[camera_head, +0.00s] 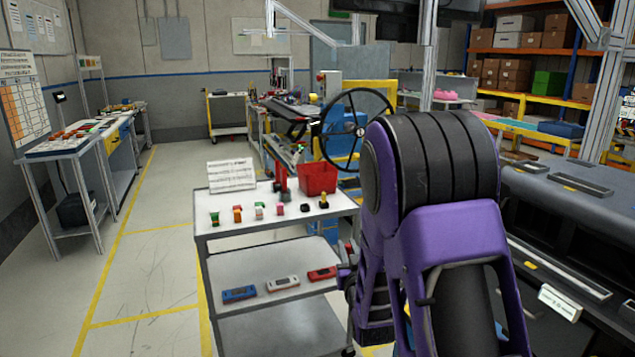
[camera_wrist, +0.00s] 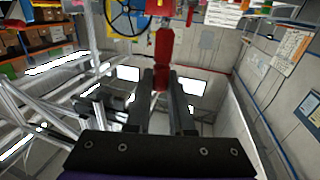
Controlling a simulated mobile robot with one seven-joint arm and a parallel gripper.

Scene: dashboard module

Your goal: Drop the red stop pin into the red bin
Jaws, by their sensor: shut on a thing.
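The red stop pin (camera_wrist: 163,45) is between the fingertips of my gripper (camera_wrist: 161,76) in the wrist view. My gripper is shut on it, and the pin sticks out past the fingertips. The red bin (camera_head: 317,180) stands on the top shelf of a grey cart (camera_head: 240,222), near its back right, in the head view. My arm hides most of my gripper in the head view, so its exact distance from the bin cannot be told. It appears clear of the bin, in front of the cart's right side.
A steering wheel (camera_head: 358,127) rises behind the bin. A dark dashboard (camera_head: 570,215) is on the right. Floor on the left is free.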

